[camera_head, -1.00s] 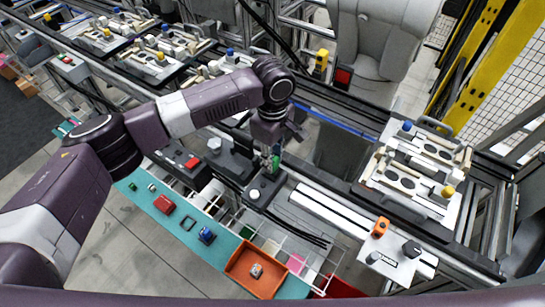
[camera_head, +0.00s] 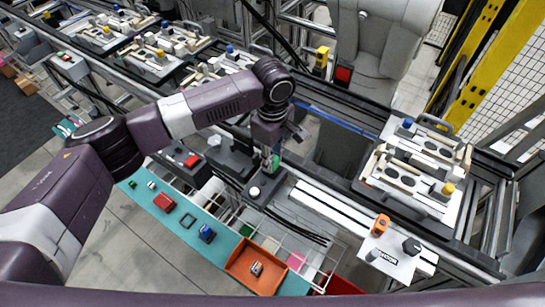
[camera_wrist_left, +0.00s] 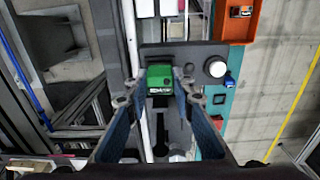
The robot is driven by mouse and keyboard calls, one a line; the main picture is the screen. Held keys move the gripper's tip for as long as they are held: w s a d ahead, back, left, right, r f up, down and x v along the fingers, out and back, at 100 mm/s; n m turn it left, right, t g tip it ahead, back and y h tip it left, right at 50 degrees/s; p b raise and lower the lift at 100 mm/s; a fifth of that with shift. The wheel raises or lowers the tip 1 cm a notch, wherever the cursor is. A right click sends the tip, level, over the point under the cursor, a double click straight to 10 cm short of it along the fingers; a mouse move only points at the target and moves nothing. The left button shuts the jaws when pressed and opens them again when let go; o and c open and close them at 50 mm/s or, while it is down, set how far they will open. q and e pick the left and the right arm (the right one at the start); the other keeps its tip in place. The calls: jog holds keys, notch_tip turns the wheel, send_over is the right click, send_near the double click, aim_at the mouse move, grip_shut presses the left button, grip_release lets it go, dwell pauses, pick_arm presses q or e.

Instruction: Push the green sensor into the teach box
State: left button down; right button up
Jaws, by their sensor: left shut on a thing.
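The green sensor (camera_wrist_left: 159,78) is a small block with a dark label, between my left fingertips. My left gripper (camera_wrist_left: 160,84) is shut on it. In the head view the left gripper (camera_head: 271,146) points down and the green sensor (camera_head: 275,162) shows only as a sliver below it. The teach box looks to be the dark box with a round white button (camera_head: 254,191), just in front of the gripper. In the wrist view its dark top (camera_wrist_left: 190,52) lies beside and beyond the sensor. I cannot tell whether the sensor touches it. My right gripper is not in view.
A teal strip (camera_head: 224,244) in front carries an orange tray (camera_head: 242,272) and small parts. A dark box with a red button (camera_head: 192,160) stands to the left. A white rail (camera_head: 340,216) and a pallet fixture (camera_head: 430,206) lie to the right.

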pick_arm(q)
jog(key=shift+f, duration=0.2)
jog(key=c, duration=1.6)
grip_release()
jog(key=shift+r, duration=0.1)
